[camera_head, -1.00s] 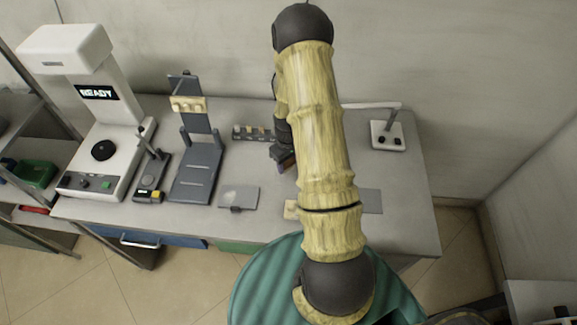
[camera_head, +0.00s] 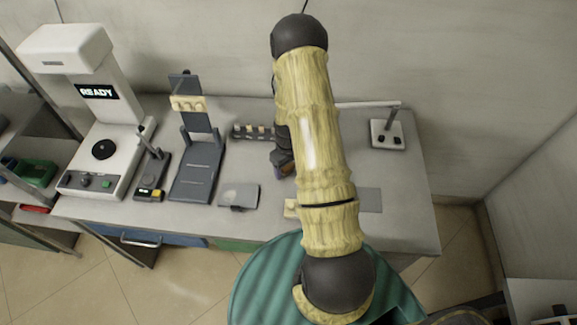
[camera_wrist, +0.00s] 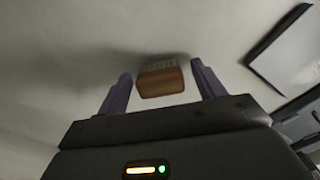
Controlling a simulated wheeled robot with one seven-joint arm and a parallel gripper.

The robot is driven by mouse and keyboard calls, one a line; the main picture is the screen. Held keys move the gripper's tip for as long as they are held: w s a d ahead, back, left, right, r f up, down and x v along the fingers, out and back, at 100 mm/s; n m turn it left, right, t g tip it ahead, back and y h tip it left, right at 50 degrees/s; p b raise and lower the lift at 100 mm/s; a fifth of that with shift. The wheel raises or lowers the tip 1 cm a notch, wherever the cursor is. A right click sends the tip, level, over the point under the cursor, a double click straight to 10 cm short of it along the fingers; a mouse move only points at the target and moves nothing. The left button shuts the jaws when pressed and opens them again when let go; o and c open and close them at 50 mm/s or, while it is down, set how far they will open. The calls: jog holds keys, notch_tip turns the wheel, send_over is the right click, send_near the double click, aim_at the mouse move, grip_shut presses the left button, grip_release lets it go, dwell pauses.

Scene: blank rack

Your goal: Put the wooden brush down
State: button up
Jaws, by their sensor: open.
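The wooden brush (camera_wrist: 160,85) shows in the wrist view as a small brown block with pale bristles on its far side. It lies between the two purple fingers of my gripper (camera_wrist: 161,70), with a visible gap on each side. The fingers are open. The brush appears to rest on the grey worktop (camera_wrist: 75,85), with a shadow beside it. In the head view my gripper (camera_head: 285,164) is low over the table, partly hidden by my arm, and I cannot make out the brush there.
A flat grey plate (camera_head: 239,196) lies left of my gripper. A small rack with several pieces (camera_head: 252,132) stands behind. A dark stand (camera_head: 197,170), a white READY machine (camera_head: 105,120) and a white lamp base (camera_head: 387,135) stand further off.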

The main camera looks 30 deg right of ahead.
jog(key=shift+r, duration=0.15)
notch_tip(320, 180, up, 12)
jog(key=b, duration=0.2)
dwell(0.4)
dwell(0.4)
jog(key=s+a+r+m+t, duration=0.2)
jog(key=s+a+r, duration=1)
jog(key=a+r, duration=0.1)
jog(key=shift+s+a+t, duration=0.15)
jog(key=shift+a+t, duration=0.05)
jog(key=shift+t, duration=0.1)
jog(key=shift+o, duration=0.5)
dwell(0.4)
